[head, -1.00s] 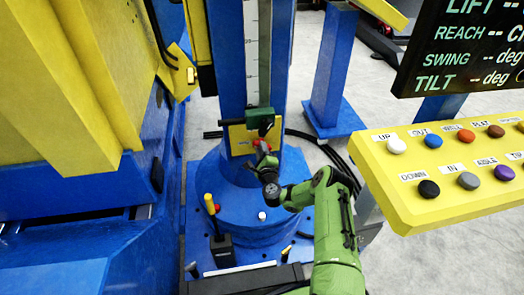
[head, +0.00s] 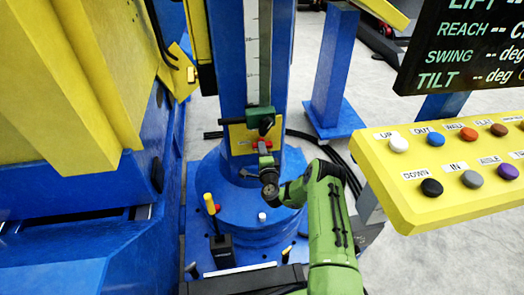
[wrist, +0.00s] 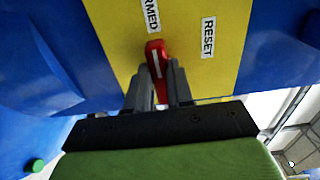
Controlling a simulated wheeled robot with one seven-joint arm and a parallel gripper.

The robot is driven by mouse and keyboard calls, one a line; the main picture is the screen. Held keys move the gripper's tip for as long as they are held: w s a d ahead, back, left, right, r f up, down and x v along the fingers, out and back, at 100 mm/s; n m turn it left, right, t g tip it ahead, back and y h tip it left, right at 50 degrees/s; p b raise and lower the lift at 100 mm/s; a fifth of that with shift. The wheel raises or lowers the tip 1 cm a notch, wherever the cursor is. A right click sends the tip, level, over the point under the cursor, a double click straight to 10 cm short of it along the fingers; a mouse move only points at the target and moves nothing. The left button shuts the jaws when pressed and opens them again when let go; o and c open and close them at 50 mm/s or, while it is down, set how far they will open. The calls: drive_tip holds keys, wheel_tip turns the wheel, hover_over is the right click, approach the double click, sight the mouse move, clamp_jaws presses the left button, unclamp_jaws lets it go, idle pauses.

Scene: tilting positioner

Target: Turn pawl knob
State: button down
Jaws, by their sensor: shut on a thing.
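The red pawl knob (wrist: 156,66) stands on a yellow plate (wrist: 190,30) and carries a pale line along its length. In the wrist view its upper end leans slightly left, below the partly cut-off "ARMED" label (wrist: 151,14). The "RESET" label (wrist: 208,36) is to its right. My gripper (wrist: 160,84) is shut on the knob, one finger on each side; the fingers hide part of its sides. In the head view, my gripper (head: 262,151) is at the red knob (head: 258,143) on the column's yellow plate (head: 237,138), where the knob is small and partly covered.
A green block (head: 261,117) sits just above the knob on the blue column (head: 232,75). A lever with a yellow grip (head: 210,203) stands lower left. A yellow button panel (head: 440,185) is at the right. Big yellow and blue machinery (head: 60,90) fills the left.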

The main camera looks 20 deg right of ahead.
drive_tip(key=shift+a+f, duration=0.1)
drive_tip(key=c, duration=1)
unclamp_jaws()
drive_tip(key=p+v, duration=1.4)
drive_tip(key=v, duration=0.1)
drive_tip(key=shift+s, duration=0.4)
